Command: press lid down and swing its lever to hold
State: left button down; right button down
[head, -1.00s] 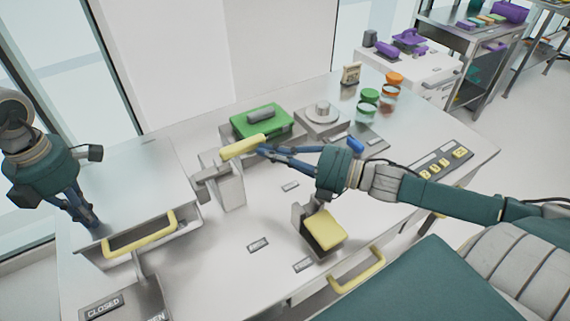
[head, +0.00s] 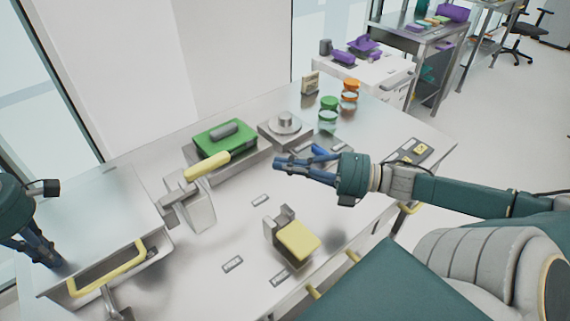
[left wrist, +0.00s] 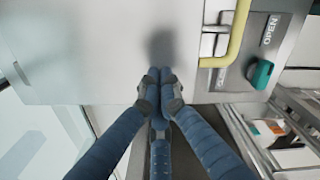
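The lid (head: 105,205) is a broad grey metal plate lying about flat on the box at the left. My left gripper (head: 48,262) points down at its left part; in the left wrist view my left gripper (left wrist: 160,76) has its fingertips together at the lid's surface (left wrist: 100,45). The lever (head: 207,166) has a yellow grip on a metal post (head: 198,205) beside the lid; its metal end reaches the lid's right edge. I cannot tell whether it touches. My right gripper (head: 276,164) is empty, right of the lever and apart from it, its fingers slightly spread.
A yellow handle (head: 107,270) is on the box's front. A green block (head: 224,138) sits in a tray behind the lever. A yellow pad (head: 298,241) on a bracket stands at the front. Jars (head: 328,108) stand at the back. The middle table is mostly clear.

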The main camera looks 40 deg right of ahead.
pick_arm(q)
jog(key=shift+s+f, duration=0.1)
jog(key=shift+f, duration=0.15)
jog(key=shift+w+r+p, duration=0.25)
jog(key=shift+r+p, duration=0.45)
jog(key=shift+r, duration=0.45)
jog(key=shift+r+p, duration=1.2)
jog(key=shift+r, duration=1.3)
